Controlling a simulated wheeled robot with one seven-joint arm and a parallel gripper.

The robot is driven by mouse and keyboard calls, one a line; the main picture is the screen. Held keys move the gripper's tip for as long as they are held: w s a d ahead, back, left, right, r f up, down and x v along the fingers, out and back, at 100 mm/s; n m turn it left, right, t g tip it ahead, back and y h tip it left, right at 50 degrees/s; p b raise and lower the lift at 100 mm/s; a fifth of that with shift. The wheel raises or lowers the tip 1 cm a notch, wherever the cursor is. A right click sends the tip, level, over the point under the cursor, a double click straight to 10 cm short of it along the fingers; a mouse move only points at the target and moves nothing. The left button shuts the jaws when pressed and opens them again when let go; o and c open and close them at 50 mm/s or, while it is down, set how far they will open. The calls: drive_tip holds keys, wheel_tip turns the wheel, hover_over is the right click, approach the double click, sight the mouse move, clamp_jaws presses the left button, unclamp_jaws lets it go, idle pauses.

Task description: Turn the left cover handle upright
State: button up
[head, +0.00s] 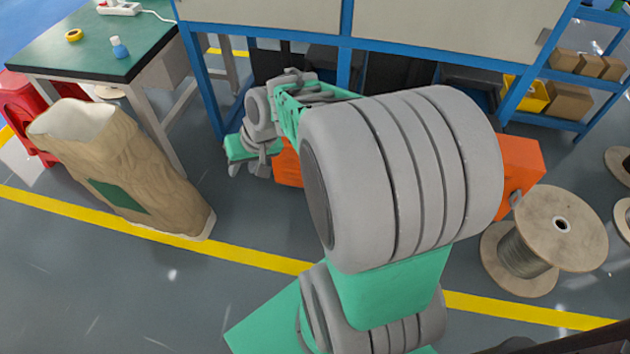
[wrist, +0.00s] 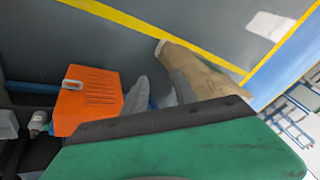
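An orange cover (head: 287,165) shows in the head view just right of my gripper (head: 248,170), partly hidden behind my arm. A second orange cover (head: 521,163) shows right of my arm, with a small grey handle (head: 515,198) low on it. In the wrist view an orange cover (wrist: 90,101) with slots carries a small light grey handle (wrist: 73,85) near its edge; its tilt is hard to judge. My gripper (wrist: 158,97) shows there with two grey fingers apart and nothing between them. It is beside the cover, apart from the handle.
A brown sack (head: 125,170) stands at the left, before a green-topped table (head: 95,50). A cable spool (head: 545,240) stands at the right. A blue-framed machine (head: 345,65) is behind the arm. Floor by the yellow line (head: 255,258) is clear.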

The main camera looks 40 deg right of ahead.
drive_tip(key=w+d+f+m+t+y+b, duration=0.1)
drive_tip(key=w+d+f+m+t+b, duration=0.25)
drive_tip(key=f, duration=0.55)
drive_tip(key=w+d+f+m+y+b, duration=0.1)
drive_tip(key=w+d+f+b, duration=0.1)
drive_tip(key=d+f+b, duration=0.6)
drive_tip(key=s+d+f+m+t+h+b, duration=0.3)
drive_tip(key=d+f+m+t+b, duration=0.1)
drive_tip(key=d+f+m, duration=0.4)
drive_tip(key=s+d+f+m+t+h+b, duration=0.3)
drive_tip(key=d+f+m+t+b, duration=0.15)
drive_tip(key=d+f, duration=0.55)
drive_tip(key=shift+m, duration=0.5)
drive_tip(key=w, duration=0.2)
drive_tip(key=w+d+b, duration=0.1)
drive_tip(key=w, duration=0.2)
drive_tip(key=w+d+b, duration=0.1)
drive_tip(key=w, duration=0.1)
drive_tip(key=shift+w+r, duration=0.1)
drive_tip(key=shift+w, duration=0.2)
drive_tip(key=shift+c, duration=0.4)
drive_tip(key=c, duration=0.6)
clamp_jaws()
